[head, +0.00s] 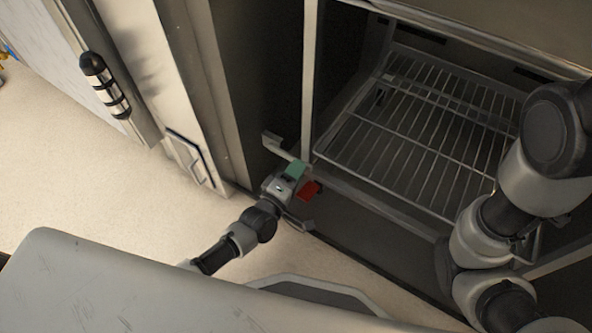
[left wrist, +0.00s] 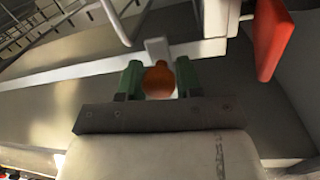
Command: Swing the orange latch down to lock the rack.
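The orange latch end (left wrist: 159,80) shows in the left wrist view as a rounded knob, just below a small pale metal tab. My left gripper (left wrist: 160,82) has its green fingers on either side of the knob, and the knob fills the gap between them. In the head view my left gripper (head: 295,171) is at the front left corner of the rack opening, beside a pale bracket (head: 285,149). There the gripper hides the latch. My right arm is at the right of the head view, but its gripper is out of sight.
A red plate (head: 309,191) stands close beside my left gripper; it also shows in the left wrist view (left wrist: 270,38). The open compartment holds a wire rack (head: 418,130). A grey panel (head: 250,80) borders it on the left. Pale floor (head: 80,175) lies clear at left.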

